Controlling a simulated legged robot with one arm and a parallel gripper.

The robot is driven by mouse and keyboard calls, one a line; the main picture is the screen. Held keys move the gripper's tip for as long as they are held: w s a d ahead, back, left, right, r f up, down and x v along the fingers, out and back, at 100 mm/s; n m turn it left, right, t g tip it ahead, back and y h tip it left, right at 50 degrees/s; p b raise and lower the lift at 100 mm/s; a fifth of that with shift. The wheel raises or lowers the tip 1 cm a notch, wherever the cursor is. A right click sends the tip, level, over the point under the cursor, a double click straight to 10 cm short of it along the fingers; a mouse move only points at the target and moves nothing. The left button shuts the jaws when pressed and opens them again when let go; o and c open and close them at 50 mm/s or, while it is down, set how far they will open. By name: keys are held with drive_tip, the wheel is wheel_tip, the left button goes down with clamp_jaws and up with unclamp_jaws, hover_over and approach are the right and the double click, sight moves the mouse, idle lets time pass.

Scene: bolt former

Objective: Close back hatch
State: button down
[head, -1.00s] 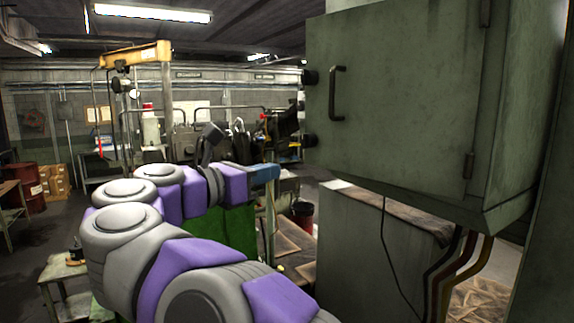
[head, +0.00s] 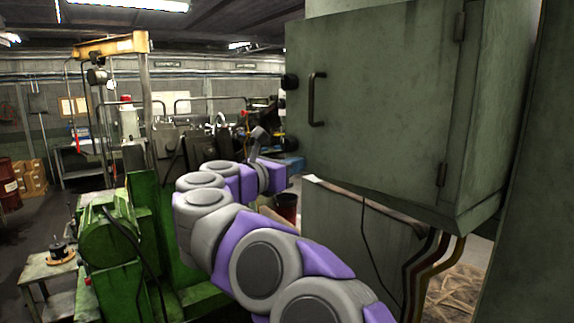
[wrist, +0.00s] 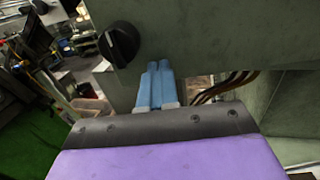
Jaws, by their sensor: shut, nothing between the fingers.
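A grey-green cabinet door (head: 390,95) faces me at the right of the head view, with a dark handle (head: 316,99) at its left and hinges on its right. It looks flush with the cabinet, and I see no gap at its edge. I cannot tell whether this is the back hatch. In the wrist view my gripper (wrist: 158,66) has its two blue fingers together, empty, in front of the lower edge of a grey-green panel (wrist: 220,40). A black knob (wrist: 120,43) is on that panel, left of the fingertips. I cannot tell whether they touch the panel.
A green machine (head: 125,235) stands left of my arm. A small table (head: 50,270) is at the lower left. Cables (head: 425,265) hang under the cabinet. A dark bin (head: 287,207) stands behind my arm. Open floor lies at the far left.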

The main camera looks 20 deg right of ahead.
drive_tip(key=shift+a, duration=0.15)
drive_tip(key=shift+w+d+m+g+h+b, duration=0.15)
drive_tip(key=shift+w+d+m+g+b, duration=0.15)
drive_tip(key=shift+d, duration=0.25)
drive_tip(key=shift+w+d+m+g+h+b, duration=0.15)
drive_tip(key=shift+w+d+g+b, duration=0.1)
drive_tip(key=shift+d+g, duration=0.3)
drive_tip(key=shift+w+d+m+g+h+b, duration=0.1)
drive_tip(key=shift+w+d+m+g+b, duration=0.2)
drive_tip(key=shift+d, duration=0.3)
